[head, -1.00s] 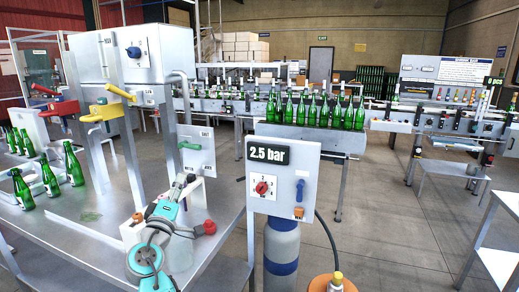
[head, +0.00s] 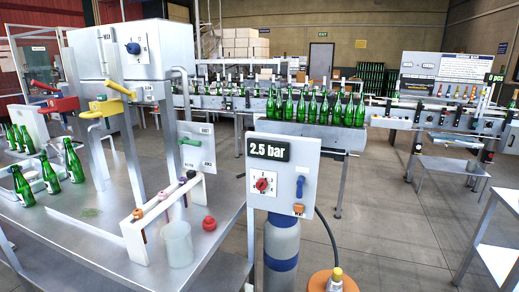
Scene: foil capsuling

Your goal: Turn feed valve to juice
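A small pale panel (head: 197,160) stands on the left table behind the white rack. A green lever (head: 190,143) lies nearly level across its upper part. The small labels on this panel are too small to read surely, so I cannot tell which setting the lever marks. A blue knob (head: 133,48) sits on the front of the grey metal cabinet, and I cannot tell from its label whether it is a feed valve. My gripper is not in this view.
A white rack (head: 160,212), a clear beaker (head: 177,245) and a red knob-like piece (head: 209,223) stand on the metal table (head: 95,235). The "2.5 bar" panel (head: 283,172) stands to the right. Green bottles (head: 22,185) stand at left.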

